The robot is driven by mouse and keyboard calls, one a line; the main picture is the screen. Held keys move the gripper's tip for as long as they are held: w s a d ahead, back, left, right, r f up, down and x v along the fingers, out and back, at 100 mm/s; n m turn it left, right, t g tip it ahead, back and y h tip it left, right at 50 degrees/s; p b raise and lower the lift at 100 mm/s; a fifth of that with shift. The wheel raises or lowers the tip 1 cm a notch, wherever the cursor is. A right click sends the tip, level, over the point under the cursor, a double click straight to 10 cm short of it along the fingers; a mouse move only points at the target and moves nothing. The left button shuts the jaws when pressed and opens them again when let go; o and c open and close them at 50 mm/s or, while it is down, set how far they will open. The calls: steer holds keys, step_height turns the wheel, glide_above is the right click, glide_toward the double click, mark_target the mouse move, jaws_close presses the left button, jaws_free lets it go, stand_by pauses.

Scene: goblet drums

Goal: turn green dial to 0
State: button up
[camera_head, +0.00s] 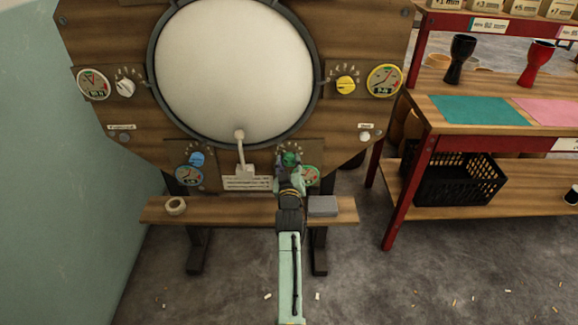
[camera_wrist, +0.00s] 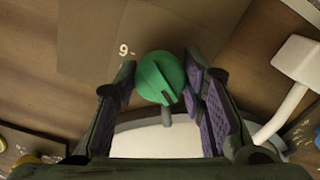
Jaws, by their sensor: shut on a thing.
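The green dial (camera_head: 290,158) is on the lower right of the wooden drum panel, partly covered by my gripper (camera_head: 289,167). In the wrist view the green dial (camera_wrist: 158,78) sits between the purple-padded fingers of my gripper (camera_wrist: 163,88), which is shut on it. The dial's raised grip and pointer line run diagonally down to the right in that view. A white "9" mark (camera_wrist: 124,49) shows beside it; the other scale marks are hidden or unreadable. A round gauge (camera_head: 311,176) is partly visible just right of the dial.
A blue dial (camera_head: 197,159), a white dial (camera_head: 125,88) and a yellow dial (camera_head: 346,85) are on the same panel. A white lever (camera_head: 241,153) is left of my gripper. A narrow shelf (camera_head: 245,210) runs below, with a tape roll (camera_head: 175,206) and grey block (camera_head: 323,206).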

steer(key=n, duration=0.3)
steer(key=shift+d+n, duration=0.1)
steer(key=shift+n, duration=0.3)
steer(key=shift+r+n, duration=0.1)
steer(key=shift+n, duration=1.7)
steer(key=o, duration=1.2)
steer(key=s, duration=1.2)
